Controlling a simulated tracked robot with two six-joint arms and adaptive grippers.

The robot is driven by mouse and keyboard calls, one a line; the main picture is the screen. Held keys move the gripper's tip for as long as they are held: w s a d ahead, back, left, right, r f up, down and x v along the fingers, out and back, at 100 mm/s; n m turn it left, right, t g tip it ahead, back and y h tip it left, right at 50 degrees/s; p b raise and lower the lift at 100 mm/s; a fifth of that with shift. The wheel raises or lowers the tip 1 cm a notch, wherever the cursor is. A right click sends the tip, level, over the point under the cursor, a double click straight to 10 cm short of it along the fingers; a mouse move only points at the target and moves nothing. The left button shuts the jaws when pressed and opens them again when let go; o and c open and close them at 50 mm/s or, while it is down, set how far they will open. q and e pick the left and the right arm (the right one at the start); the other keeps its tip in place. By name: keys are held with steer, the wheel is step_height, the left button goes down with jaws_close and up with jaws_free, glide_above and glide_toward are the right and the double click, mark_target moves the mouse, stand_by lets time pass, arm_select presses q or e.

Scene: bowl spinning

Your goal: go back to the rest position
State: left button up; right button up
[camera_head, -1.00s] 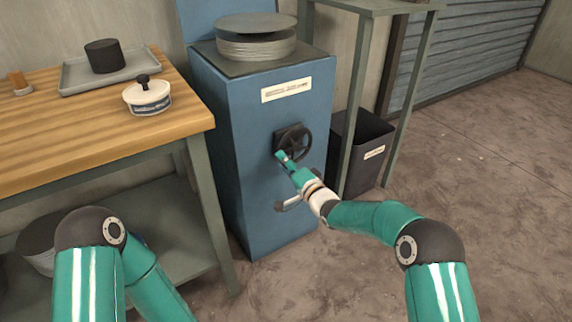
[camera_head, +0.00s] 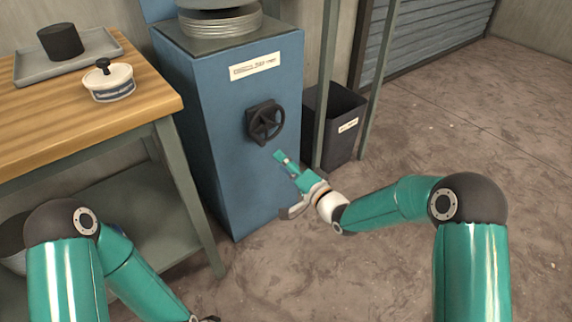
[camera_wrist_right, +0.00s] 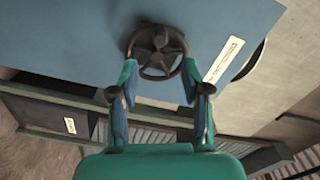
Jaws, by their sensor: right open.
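My right gripper (camera_head: 280,182) is open and empty in the head view, apart from and in front of the blue cabinet (camera_head: 215,140). The black handwheel (camera_head: 265,122) on the cabinet's front is just above and left of its fingertips. In the right wrist view the right gripper's fingers (camera_wrist_right: 160,85) are spread, and the handwheel (camera_wrist_right: 156,50) shows beyond and between their tips. My left arm comes in at the lower left of the head view. Its gripper is almost wholly cut off at the bottom edge.
A dark bin (camera_head: 333,125) stands right of the cabinet, behind a stand's legs. The floor at the right is clear.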

steer(key=shift+s+d, duration=0.15)
steer(key=shift+s, duration=0.05)
stand_by(0.4)
steer(key=s+d+f+m+g+h, duration=0.1)
steer(key=s+d+f+g+h, duration=0.2)
steer(key=s+f, duration=0.5)
steer(key=s+d+f+m+g+h, duration=0.25)
steer(key=d+f, duration=0.35)
steer(key=f, duration=0.5)
steer(key=s+d+f+n+g+h, duration=0.1)
steer(key=s+f+n+g, duration=0.35)
steer(key=s, duration=0.75)
steer(key=s+f+n+g, duration=0.3)
steer(key=s+f+g, duration=0.15)
steer(key=s, duration=0.85)
step_height(320, 180, up, 37)
steer(key=p, duration=3.6)
steer(key=shift+w+f+n+p, duration=0.15)
steer(key=shift+f+n+p, duration=0.05)
steer(key=shift+n+p, duration=0.2)
